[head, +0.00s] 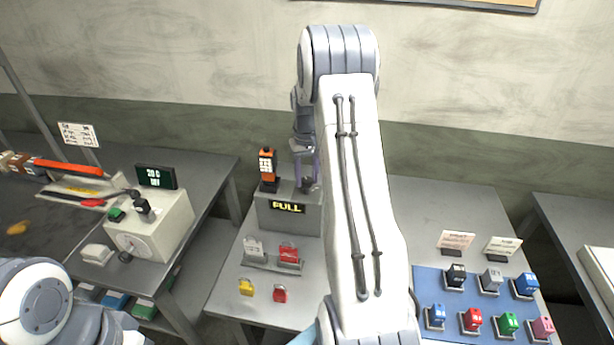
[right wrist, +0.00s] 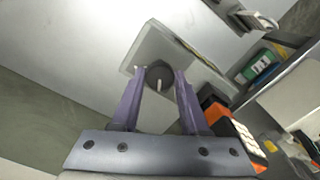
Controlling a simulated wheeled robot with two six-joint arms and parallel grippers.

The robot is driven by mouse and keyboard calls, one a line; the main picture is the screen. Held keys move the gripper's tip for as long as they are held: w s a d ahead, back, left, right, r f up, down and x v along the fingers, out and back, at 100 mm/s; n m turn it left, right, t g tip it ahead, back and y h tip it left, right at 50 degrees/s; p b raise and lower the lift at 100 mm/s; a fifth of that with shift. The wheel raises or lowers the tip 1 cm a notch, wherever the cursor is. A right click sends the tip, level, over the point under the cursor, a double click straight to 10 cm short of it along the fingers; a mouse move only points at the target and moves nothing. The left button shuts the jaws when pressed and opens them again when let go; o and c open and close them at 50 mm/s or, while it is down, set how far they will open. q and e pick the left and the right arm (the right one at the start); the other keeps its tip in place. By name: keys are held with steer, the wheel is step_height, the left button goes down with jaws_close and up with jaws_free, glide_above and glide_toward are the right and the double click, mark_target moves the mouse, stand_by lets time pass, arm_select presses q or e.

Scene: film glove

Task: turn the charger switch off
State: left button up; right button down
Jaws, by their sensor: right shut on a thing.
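The charger (head: 287,218) is a grey box on the middle table with a lit yellow "FULL" display. Its switch is a dark round knob (right wrist: 157,72) with a pale pointer mark, on a grey plate (right wrist: 152,45) in the right wrist view. My right gripper (head: 308,178) is at the right part of the charger's top. Its purple fingers are shut on the knob, one on each side. In the head view my arm and fingers largely hide the knob. My left gripper is out of view; only part of that arm shows at lower left.
An orange handset (head: 267,166) stands on the charger just left of my gripper. Red and grey padlocks lie in front, with yellow and red ones nearer. A pale box with a dial (head: 150,226) stands on the left table. A blue mat (head: 440,285) with several coloured blocks lies right.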

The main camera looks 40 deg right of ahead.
mark_target(306, 180)
steer(key=shift+w+r+n, duration=0.1)
steer(key=shift+n, duration=1.4)
steer(key=shift+c, duration=2.1)
jaws_free()
steer(key=shift+r, duration=0.3)
step_height(306, 180, up, 10)
steer(key=b, duration=0.2)
